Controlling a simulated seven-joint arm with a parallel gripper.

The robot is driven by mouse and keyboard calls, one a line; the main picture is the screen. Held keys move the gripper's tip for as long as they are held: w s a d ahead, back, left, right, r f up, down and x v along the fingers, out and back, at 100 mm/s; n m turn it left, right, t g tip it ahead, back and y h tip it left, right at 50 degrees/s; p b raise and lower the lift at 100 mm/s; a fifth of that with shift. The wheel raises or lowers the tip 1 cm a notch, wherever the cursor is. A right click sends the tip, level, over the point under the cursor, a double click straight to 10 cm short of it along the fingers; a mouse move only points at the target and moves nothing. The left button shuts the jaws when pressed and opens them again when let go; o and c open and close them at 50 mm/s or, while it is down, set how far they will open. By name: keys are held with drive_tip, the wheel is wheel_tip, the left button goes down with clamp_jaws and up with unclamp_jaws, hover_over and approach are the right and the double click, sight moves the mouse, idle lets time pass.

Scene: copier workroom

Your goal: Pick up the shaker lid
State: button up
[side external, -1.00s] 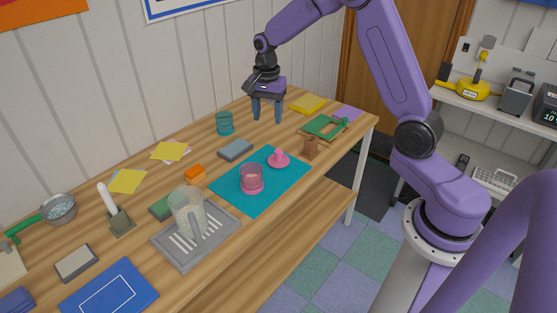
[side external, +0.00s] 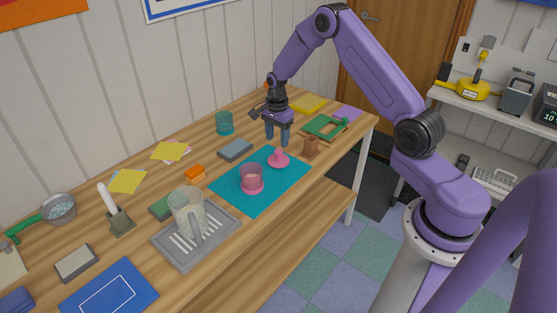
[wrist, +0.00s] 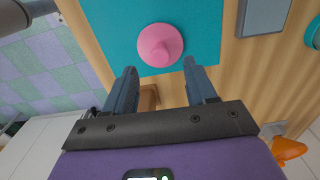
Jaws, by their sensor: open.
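The shaker lid is a pink disc with a knob (side external: 279,159). It lies on the teal mat (side external: 240,205), near its far right corner. In the wrist view the lid (wrist: 160,45) sits ahead of my fingertips, roughly centred between them. My gripper (side external: 277,143) is open and empty, pointing down just above and behind the lid, with a gap to it. Its two fingers also show in the wrist view (wrist: 160,75). A pink cup (side external: 252,178), likely the shaker body, stands on the mat to the lid's lower left.
A small brown block-like object (side external: 311,147) stands close to the right of the lid. A grey block (side external: 235,149) lies to the left. A teal cup (side external: 224,123) and a green frame (side external: 325,126) are farther back. A grey tray (side external: 222,240) holds a clear container.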

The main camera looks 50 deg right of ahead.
sight(279, 151)
drive_tip(key=shift+d+f, duration=0.15)
drive_tip(key=shift+f, duration=1.7)
drive_tip(key=shift+d+f, duration=0.15)
drive_tip(key=shift+f, duration=1.65)
clamp_jaws()
